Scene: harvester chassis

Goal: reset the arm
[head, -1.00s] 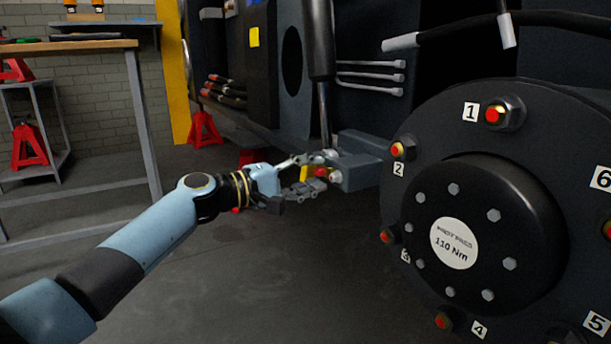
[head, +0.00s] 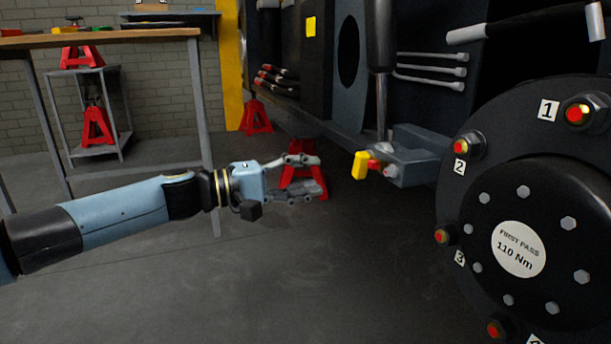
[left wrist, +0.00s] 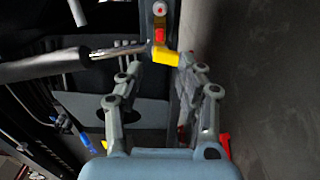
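My left gripper (head: 322,176) is open and empty in the head view, its two fingers spread one above the other. It points right, toward a yellow handle (head: 359,165) with a red part on a grey block (head: 412,160) of the chassis. A clear gap lies between the fingertips and the handle. In the left wrist view, the spread fingers (left wrist: 158,65) frame empty space, and the yellow handle (left wrist: 165,55) shows beyond them. My right gripper is not in view.
The wheel hub (head: 540,200) with numbered red-tipped studs stands at right. A red jack stand (head: 303,180) is behind my gripper. A workbench (head: 100,40) stands at left. The floor (head: 300,290) below my left arm is clear.

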